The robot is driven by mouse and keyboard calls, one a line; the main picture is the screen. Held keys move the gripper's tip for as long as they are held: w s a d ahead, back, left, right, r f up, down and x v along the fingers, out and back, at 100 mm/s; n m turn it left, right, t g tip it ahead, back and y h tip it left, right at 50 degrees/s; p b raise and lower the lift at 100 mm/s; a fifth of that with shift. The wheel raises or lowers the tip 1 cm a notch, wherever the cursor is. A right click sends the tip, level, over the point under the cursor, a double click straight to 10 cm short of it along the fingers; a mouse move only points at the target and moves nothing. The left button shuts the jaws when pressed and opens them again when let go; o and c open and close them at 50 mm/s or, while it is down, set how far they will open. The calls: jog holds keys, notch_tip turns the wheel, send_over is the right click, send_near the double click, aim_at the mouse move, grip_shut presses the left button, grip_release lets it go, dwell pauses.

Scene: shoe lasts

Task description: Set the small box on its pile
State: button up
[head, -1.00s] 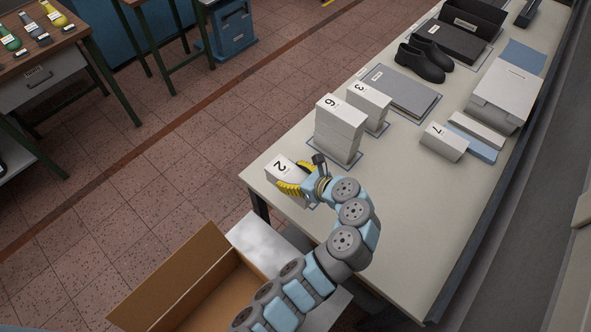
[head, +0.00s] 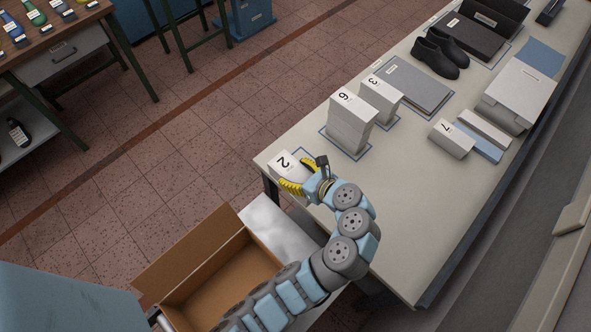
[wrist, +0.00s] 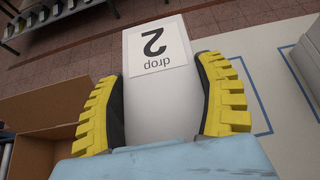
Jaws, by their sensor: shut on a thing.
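The small white box with the label 2 (head: 288,166) is held in my gripper (head: 304,178) at the near left corner of the table. In the wrist view the yellow-padded fingers (wrist: 165,112) press on both sides of the box (wrist: 158,88), whose label reads "2" and "drop". I cannot tell whether the box touches the tabletop. Taller white piles labelled 6 (head: 350,125) and 3 (head: 381,100) stand further along the table, and a low white box labelled 7 (head: 452,139) lies to the right.
A blue outline (wrist: 250,95) is on the table beside the held box. Black shoes (head: 440,53), a grey folder (head: 413,84) and a white case (head: 518,95) lie further back. An open cardboard box (head: 215,265) stands below the table's left end. Bare tabletop (head: 400,215) lies to the right.

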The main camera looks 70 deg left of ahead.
aim_at(296, 173)
jog(key=shift+r+p, duration=4.05)
jog(key=shift+p, duration=0.55)
jog(key=shift+w+f, duration=0.1)
